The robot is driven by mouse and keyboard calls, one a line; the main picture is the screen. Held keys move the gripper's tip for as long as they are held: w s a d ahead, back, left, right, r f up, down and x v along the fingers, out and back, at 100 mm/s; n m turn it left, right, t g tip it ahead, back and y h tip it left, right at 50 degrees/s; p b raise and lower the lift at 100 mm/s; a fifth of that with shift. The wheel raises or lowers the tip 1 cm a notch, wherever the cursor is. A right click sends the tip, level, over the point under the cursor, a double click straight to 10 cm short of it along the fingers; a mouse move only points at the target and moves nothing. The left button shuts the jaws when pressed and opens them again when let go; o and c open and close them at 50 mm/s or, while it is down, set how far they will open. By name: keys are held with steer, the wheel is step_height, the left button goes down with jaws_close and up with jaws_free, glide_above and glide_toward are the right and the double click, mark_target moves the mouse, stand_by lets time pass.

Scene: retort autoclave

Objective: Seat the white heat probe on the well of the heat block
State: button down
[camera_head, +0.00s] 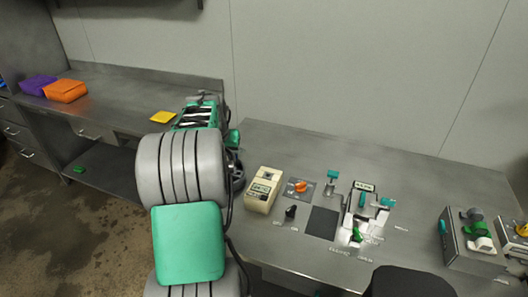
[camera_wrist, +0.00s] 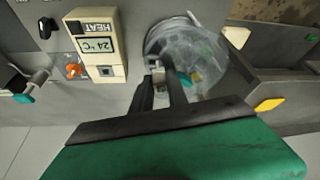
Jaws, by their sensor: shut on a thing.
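The heat block (camera_head: 263,189) is a beige box on the right bench. In the wrist view the heat block (camera_wrist: 97,42) shows a HEAT label, a 24 °C display and a small dark square well (camera_wrist: 117,70) near its end. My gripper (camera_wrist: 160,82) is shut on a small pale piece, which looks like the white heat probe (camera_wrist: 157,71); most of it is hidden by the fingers. The gripper is to the right of the heat block in the wrist view, apart from the well. In the head view my arm hides the gripper.
A round clear vessel (camera_wrist: 205,45) lies behind the fingertips. An orange knob (camera_head: 300,186), a black knob (camera_head: 290,212) and teal-handled fittings (camera_head: 332,175) stand right of the block. A yellow piece (camera_head: 163,117) lies on the left bench. The bench behind the block is clear.

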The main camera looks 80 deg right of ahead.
steer(key=s+d+f+m, duration=0.1)
steer(key=s+d+f, duration=0.1)
steer(key=s, duration=0.4)
steer(key=s+d+f+m+g, duration=0.1)
steer(key=s+d+f+m, duration=0.1)
steer(key=s+d, duration=0.2)
steer(key=s, duration=0.2)
steer(key=shift+s+d, duration=0.25)
steer(key=shift+s, duration=0.15)
steer(key=shift+a+f+b, duration=0.1)
steer(key=shift+a+b, duration=0.1)
steer(key=shift+b, duration=0.2)
steer(key=shift+f+b, duration=0.7)
steer(key=shift+f, duration=0.25)
steer(key=shift+f+b, duration=0.5)
steer(key=shift+f, duration=0.15)
steer(key=shift+f, duration=0.15)
stand_by(0.8)
